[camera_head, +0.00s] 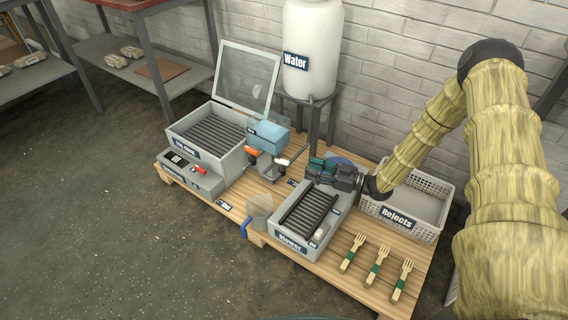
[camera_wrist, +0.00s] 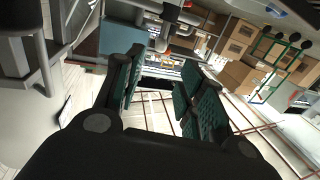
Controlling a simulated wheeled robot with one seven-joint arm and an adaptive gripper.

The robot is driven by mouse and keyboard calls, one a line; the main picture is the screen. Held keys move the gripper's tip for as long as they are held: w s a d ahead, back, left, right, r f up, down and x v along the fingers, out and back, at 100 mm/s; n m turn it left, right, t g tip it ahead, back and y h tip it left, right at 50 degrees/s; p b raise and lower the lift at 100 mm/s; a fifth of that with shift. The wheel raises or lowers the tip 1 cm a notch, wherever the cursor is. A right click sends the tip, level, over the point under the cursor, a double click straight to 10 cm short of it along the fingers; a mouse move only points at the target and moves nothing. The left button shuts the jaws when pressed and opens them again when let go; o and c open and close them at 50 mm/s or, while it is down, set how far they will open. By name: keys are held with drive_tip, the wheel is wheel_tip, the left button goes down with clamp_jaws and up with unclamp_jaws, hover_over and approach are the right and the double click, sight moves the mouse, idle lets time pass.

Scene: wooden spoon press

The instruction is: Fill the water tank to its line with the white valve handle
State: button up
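A large white tank (camera_head: 312,50) with a "Water" label (camera_head: 295,61) stands on a dark stand at the back. A light-blue box (camera_head: 270,136) sits below and left of it, on a grey machine with orange levers; no fill line can be made out. A small whitish piece (camera_head: 283,161) beneath the blue box may be the white valve handle; it is too small to be sure. My gripper (camera_head: 316,168) is above the grey "Blower" unit, fingers pointing left, apart from the whitish piece. In the wrist view its green-padded fingers (camera_wrist: 160,78) are spread with nothing between them.
The Blower unit (camera_head: 292,238) stands on the wooden pallet table (camera_head: 335,262). A white "Rejects" basket (camera_head: 412,232) is at right, with several wooden forks (camera_head: 378,262) in front. A grey box with a raised clear lid (camera_head: 246,77) stands at left. The floor at left is open.

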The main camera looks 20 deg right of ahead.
sight(289, 162)
drive_tip(key=b+x, duration=0.2)
drive_tip(key=x, duration=0.2)
drive_tip(key=b+x, duration=0.2)
drive_tip(key=x, duration=0.3)
drive_tip(key=shift+f, duration=0.2)
drive_tip(key=shift+x, duration=0.95)
drive_tip(key=shift+r, duration=0.1)
drive_tip(key=shift+d, duration=0.1)
clamp_jaws()
